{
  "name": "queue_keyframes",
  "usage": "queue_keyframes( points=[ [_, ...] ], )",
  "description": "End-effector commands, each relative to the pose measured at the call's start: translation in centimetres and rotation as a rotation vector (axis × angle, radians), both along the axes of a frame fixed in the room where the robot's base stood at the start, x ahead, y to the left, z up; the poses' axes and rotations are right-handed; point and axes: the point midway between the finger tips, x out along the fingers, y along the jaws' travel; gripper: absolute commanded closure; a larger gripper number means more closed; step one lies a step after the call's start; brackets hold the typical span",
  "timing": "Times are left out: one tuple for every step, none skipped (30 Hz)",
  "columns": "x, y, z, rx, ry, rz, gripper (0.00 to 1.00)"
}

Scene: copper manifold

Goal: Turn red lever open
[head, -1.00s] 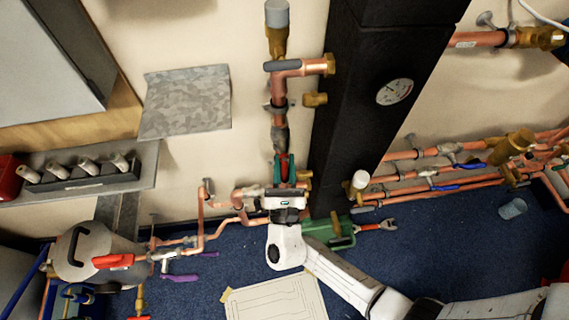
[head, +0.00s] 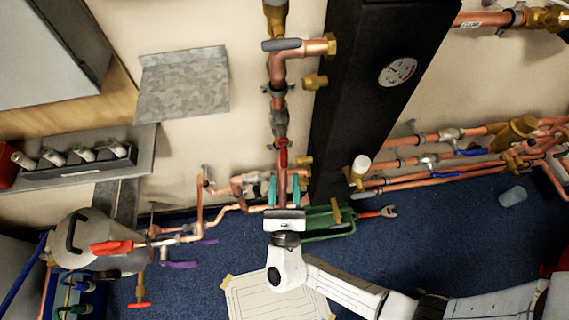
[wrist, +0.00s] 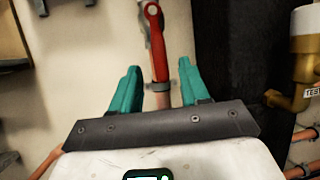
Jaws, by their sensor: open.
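The red lever (head: 283,155) is on a valve of the vertical copper pipe in the middle of the head view. In the wrist view the red lever (wrist: 158,45) hangs down, roughly in line with the pipe. My gripper (head: 284,182) is just below the lever in the head view, its teal fingers apart. In the wrist view my gripper (wrist: 158,78) is open, its fingers to either side of the pipe below the lever's lower end. Nothing is held, and neither finger appears to touch the lever.
A dark column (head: 365,90) with a gauge (head: 397,72) stands just right of the pipe. A brass fitting with a white cap (wrist: 303,45) is at right in the wrist view. Another red handle (head: 112,247) is on the grey tank. A green tray (head: 325,232) lies on the floor.

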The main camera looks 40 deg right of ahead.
Motion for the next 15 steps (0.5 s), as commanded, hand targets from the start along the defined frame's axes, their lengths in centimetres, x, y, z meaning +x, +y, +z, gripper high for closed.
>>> queue_keyframes(
  points=[
    [-0.6,0.5,-0.5,0.000,0.001,0.002,0.55],
    [-0.8,0.7,-0.6,0.000,0.001,0.002,0.55],
    [-1.1,1.0,-0.7,-0.001,0.001,0.002,0.55],
    [-1.3,1.1,-0.8,-0.001,0.001,0.001,0.55],
    [-1.5,1.2,-0.9,0.000,0.002,0.001,0.55],
    [-1.7,1.3,-1.0,0.000,0.002,0.001,0.55],
    [-1.8,1.4,-1.0,0.000,0.001,0.000,0.55],
    [-1.8,1.5,-1.0,0.000,0.001,0.000,0.55],
    [-1.9,1.5,-1.1,0.000,0.000,-0.001,0.55],
    [-1.9,1.5,-1.1,0.000,0.000,-0.001,0.55],
    [-1.9,1.5,-1.1,0.000,0.000,-0.001,0.55],
    [-1.9,1.5,-1.1,0.000,0.000,-0.001,0.55],
    [-1.9,1.5,-1.0,0.000,0.000,-0.001,0.55],
    [-1.9,1.5,-1.0,0.000,0.000,-0.001,0.55],
    [-1.9,1.5,-1.0,0.000,0.000,-0.001,0.55]
  ],
)
